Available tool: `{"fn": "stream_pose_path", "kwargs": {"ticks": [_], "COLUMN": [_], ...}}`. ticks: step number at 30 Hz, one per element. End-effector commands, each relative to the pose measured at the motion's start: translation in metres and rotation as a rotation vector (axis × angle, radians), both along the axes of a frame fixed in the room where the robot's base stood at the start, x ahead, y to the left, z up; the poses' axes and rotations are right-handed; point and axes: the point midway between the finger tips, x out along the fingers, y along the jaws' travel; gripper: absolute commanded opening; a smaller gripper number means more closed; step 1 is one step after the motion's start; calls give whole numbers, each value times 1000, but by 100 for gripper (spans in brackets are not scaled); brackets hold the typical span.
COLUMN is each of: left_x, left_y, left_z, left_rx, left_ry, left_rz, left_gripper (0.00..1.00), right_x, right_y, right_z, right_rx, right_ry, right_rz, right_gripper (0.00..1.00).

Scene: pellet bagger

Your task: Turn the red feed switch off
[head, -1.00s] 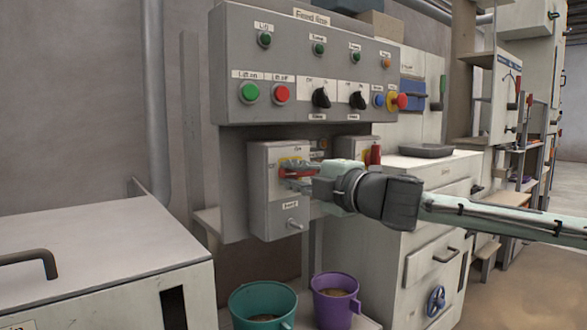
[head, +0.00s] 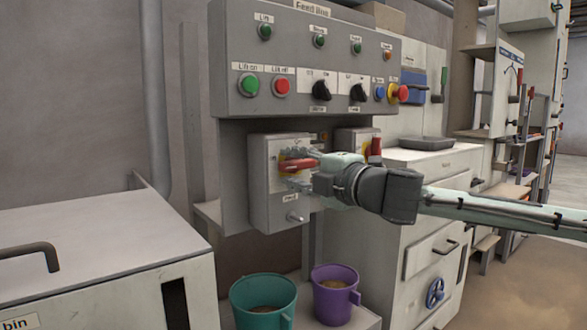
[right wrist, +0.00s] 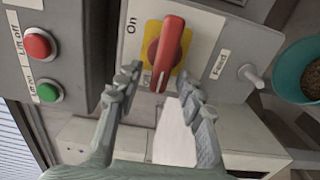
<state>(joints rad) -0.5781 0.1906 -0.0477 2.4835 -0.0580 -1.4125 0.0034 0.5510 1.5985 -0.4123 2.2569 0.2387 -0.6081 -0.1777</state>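The red feed switch (head: 298,165) is a red handle on a yellow plate, on the front of a grey box (head: 263,212) labelled Feed. In the head view its handle lies nearly level, across the box face. In the right wrist view the red handle (right wrist: 168,50) runs up and down, and the "On" label is to its left. My right gripper (head: 305,171) is at the handle from the right. In the wrist view the right gripper (right wrist: 160,80) is open, and the handle's near end appears between its fingertips; contact cannot be told. My left gripper is out of view.
A control panel (head: 300,50) with buttons and knobs overhangs the box. A second box with a red handle (head: 375,148) stands right, behind my gripper. Below are a teal bucket (head: 262,310) and a purple bucket (head: 334,300). A light bin (head: 95,260) is at left.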

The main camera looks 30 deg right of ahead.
Motion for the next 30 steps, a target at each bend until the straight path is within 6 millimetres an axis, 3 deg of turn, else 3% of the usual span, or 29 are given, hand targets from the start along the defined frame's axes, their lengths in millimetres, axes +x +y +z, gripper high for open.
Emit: {"fn": "stream_pose_path", "kwargs": {"ticks": [10, 22, 30], "left_x": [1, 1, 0], "left_y": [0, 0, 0], "left_z": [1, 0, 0], "left_rx": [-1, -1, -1], "left_ry": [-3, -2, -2], "left_rz": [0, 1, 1], "left_gripper": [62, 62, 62], "right_x": [-8, -60, -75], "right_y": [-1, -4, -6], "right_z": [0, 2, 0], "right_rx": [-6, -5, 0], "right_ry": [0, -2, 0], "right_rz": [-1, 1, 0], "right_gripper": [38, 38, 38]}}
